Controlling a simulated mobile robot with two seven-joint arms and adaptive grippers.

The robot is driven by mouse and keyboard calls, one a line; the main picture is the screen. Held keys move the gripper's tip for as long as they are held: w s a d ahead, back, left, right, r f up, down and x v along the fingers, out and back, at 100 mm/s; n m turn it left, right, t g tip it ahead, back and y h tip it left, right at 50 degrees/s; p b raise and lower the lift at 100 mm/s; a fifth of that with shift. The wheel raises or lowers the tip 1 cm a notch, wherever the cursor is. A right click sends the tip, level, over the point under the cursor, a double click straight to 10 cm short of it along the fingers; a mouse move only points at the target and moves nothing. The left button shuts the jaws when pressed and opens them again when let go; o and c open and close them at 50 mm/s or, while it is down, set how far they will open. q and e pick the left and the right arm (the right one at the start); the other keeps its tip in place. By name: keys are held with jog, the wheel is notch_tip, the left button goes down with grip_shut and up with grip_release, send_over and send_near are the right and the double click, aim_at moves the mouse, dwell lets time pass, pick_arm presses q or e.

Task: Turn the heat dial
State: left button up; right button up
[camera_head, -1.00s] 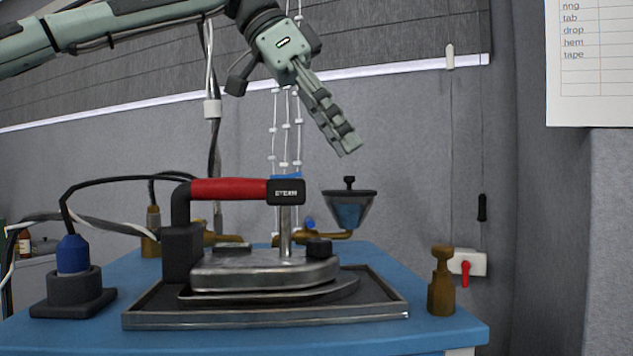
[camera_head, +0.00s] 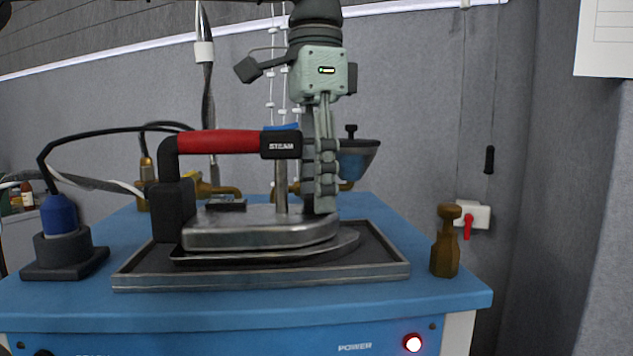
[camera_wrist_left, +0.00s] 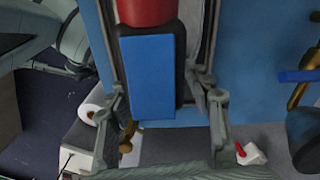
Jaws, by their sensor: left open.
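The iron (camera_head: 260,232) rests on a dark metal-rimmed tray (camera_head: 262,281) on the blue table, with a red handle (camera_head: 220,142) and a black block marked STEAM (camera_head: 280,145). The handle also shows at the top of the left wrist view (camera_wrist_left: 146,10), above a blue piece (camera_wrist_left: 150,75). My left gripper (camera_head: 321,207) points straight down, open, with its fingertips at the iron's right top. The black knob there, seemingly the heat dial, is hidden by the fingers. I cannot tell whether they touch it. My right gripper is not in view.
A blue-grey funnel (camera_head: 358,160) is behind the gripper. A brass post (camera_head: 446,245) stands right of the tray. A lit red lamp (camera_head: 414,343) is on the front panel.

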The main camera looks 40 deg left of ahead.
pick_arm(q)
jog(key=shift+f, duration=0.1)
grip_shut()
jog(key=shift+m, duration=1.6)
grip_release()
notch_tip(320, 180, up, 12)
jog(key=shift+w, duration=0.15)
jog(key=shift+a, duration=0.1)
